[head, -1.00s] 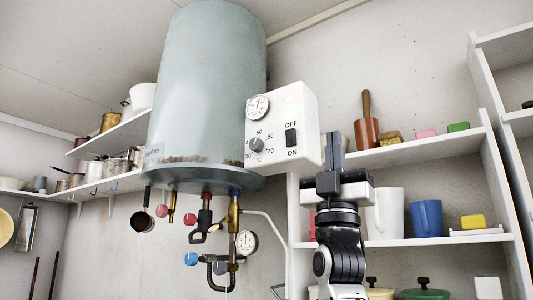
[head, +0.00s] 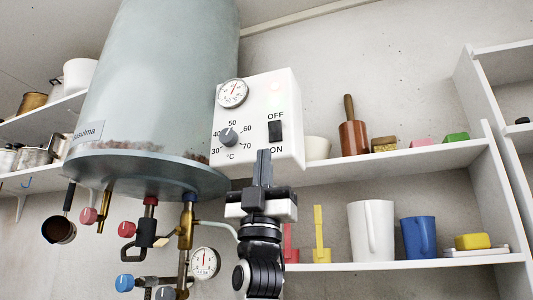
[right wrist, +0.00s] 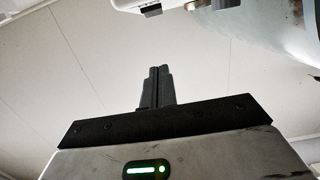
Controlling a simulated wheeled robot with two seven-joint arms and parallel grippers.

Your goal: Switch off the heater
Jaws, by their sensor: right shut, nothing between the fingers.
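The heater is a grey-green tank (head: 165,85) with a white control box (head: 240,112) on its front. Which way the rocker is tipped is too small to tell. My right gripper (head: 263,154) is shut and empty, pointing up, its tips just below and left of the switch in the picture, overlapping the box's lower part. Contact cannot be told. Its fingers show in the right wrist view (right wrist: 157,75). My left gripper is out of view.
Pipes with a red knob (head: 126,229), a blue knob (head: 124,282) and a lower gauge (head: 205,263) hang below the tank. Shelves at right hold a white jug (head: 371,230), a blue jug (head: 418,237) and a brown pestle pot (head: 354,138). Pots stand on the left shelf.

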